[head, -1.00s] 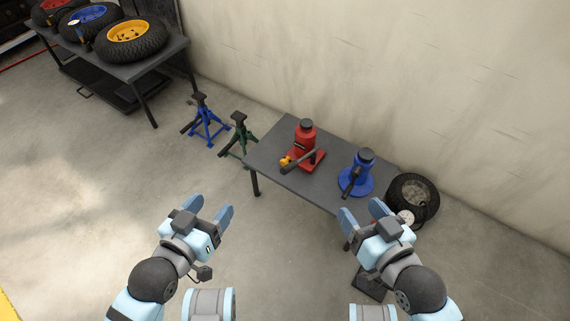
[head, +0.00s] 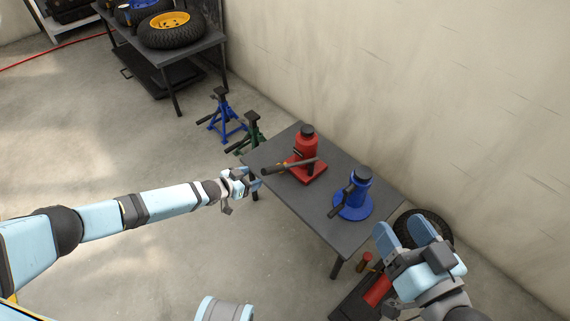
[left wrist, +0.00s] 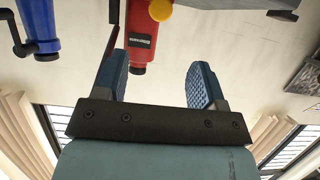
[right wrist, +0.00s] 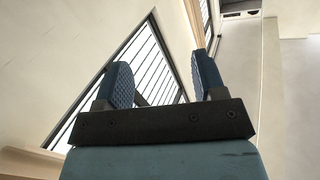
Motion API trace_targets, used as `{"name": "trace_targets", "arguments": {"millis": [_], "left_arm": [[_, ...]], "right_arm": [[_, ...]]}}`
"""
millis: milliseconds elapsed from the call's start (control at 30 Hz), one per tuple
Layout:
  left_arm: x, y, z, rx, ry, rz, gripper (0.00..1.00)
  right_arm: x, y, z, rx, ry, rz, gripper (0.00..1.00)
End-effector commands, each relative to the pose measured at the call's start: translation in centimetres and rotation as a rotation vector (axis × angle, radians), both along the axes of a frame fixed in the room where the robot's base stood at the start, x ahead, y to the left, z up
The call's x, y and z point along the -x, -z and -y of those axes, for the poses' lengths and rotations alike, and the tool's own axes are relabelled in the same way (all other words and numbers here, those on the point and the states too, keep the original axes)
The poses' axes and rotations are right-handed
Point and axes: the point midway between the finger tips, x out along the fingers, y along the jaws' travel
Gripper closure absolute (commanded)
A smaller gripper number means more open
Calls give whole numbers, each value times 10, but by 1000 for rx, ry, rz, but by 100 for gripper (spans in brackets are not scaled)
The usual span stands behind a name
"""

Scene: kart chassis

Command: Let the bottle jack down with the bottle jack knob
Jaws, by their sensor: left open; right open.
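A red bottle jack (head: 307,148) stands upright on the dark table. Its dark lever (head: 290,167) points left toward the table's left edge. In the left wrist view, which is upside down, the red jack (left wrist: 141,45) has a round yellow knob (left wrist: 160,10). A blue bottle jack (head: 355,193) stands to its right on the same table. My left gripper (head: 258,180) is open and empty at the table's left edge, just short of the lever's end and apart from the jack. My right gripper (head: 402,232) is open and empty near the table's right end.
The table (head: 310,215) has free room in front of the jacks. A black tire (head: 437,225) is beyond its right end. A blue stand (head: 222,118) and a green stand (head: 253,130) are left behind it. A wall runs close behind the table.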

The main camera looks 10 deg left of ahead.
Motion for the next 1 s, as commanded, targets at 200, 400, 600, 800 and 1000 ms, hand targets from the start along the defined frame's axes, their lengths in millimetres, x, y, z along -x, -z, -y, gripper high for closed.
{"name": "trace_targets", "arguments": {"millis": [200, 400, 600, 800, 1000], "left_arm": [[-24, 16, 15, -2, 1, 2, 36], [-58, 35, 38, -3, 2, 3, 36], [-86, 48, 57, -3, 2, 3, 36], [-101, 54, 67, -2, 1, 0, 36], [-104, 53, 69, -2, 0, -1, 36]], "right_arm": [[0, 25, -1, 33, -22, -50, 36], [-13, 25, 7, 116, -15, 89, 36], [-23, 22, 14, 195, -3, 224, 36], [-29, 16, 17, 243, 6, 311, 36], [-29, 14, 18, 255, 7, 330, 36]]}}
